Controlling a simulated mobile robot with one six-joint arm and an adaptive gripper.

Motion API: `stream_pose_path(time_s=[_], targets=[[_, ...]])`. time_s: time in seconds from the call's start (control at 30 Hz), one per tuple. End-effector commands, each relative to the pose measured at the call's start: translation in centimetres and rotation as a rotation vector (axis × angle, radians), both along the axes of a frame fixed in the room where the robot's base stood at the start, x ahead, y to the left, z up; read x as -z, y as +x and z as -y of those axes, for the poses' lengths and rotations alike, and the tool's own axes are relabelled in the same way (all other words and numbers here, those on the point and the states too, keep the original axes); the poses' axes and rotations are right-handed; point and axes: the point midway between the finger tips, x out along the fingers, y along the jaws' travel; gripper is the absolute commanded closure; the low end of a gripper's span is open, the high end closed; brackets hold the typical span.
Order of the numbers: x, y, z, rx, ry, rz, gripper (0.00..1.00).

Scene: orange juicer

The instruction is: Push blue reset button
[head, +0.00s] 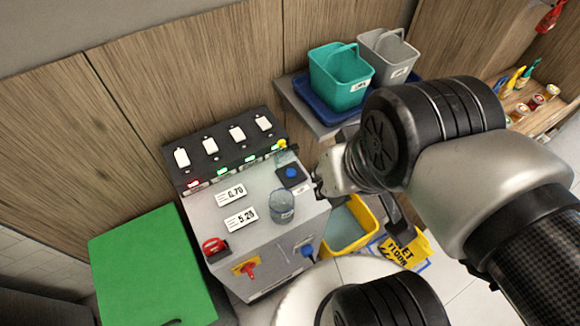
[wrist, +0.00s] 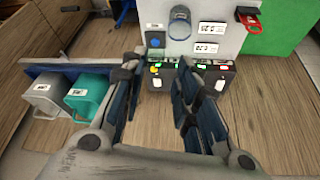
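The blue button (head: 291,173) sits on a small dark square base on the right part of the grey machine's top (head: 262,193). In the wrist view, which shows the machine turned around, the blue button (wrist: 155,42) lies beyond and between my fingertips. My gripper (head: 318,180) is just right of the button in the head view, with its fingers partly hidden by its own body. In the wrist view my gripper (wrist: 157,68) has its two fingers spread apart with nothing between them. I see no contact with the button.
A clear cup (head: 282,207), price labels (head: 231,194) and a red handle (head: 214,246) are on the machine. A black switch strip (head: 222,150) runs along its back. Teal (head: 338,80) and grey (head: 388,58) buckets, a yellow bucket (head: 348,225) and a green board (head: 150,270) stand around it.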

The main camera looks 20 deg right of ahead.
Motion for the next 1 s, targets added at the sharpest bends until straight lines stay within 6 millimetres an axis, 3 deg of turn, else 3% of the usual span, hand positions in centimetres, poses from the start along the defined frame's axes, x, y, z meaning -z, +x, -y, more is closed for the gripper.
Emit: stream_pose_path(time_s=[0.37,1.0], targets=[[0.0,0.0,0.0,0.0,0.0,0.0,0.99],[0.0,0.0,0.0,0.0,0.0,0.0,1.0]])
